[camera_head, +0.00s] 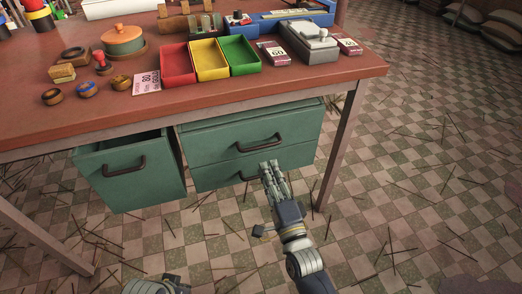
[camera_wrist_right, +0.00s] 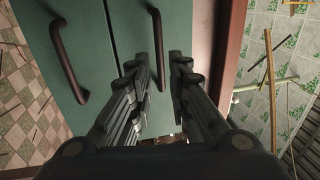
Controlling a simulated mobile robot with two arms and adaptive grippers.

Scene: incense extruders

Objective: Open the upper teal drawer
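The upper teal drawer (camera_head: 225,140) is the top one of two stacked fronts under the table and looks shut or nearly so. Its dark bar handle (camera_head: 263,141) also shows in the right wrist view (camera_wrist_right: 158,45). The lower teal drawer (camera_head: 213,177) has a similar handle (camera_wrist_right: 68,60), partly hidden by my right gripper in the head view. My right gripper (camera_head: 268,164) is in front of the drawers; in the wrist view its fingers (camera_wrist_right: 158,75) are apart, with one end of the upper handle between them. Contact cannot be told. My left gripper's fingers do not show.
Another teal drawer (camera_head: 128,172) to the left stands pulled out. The table (camera_head: 345,76) overhangs the drawers, and a table leg (camera_head: 340,145) stands to their right. Coloured trays and boxes cover the tabletop.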

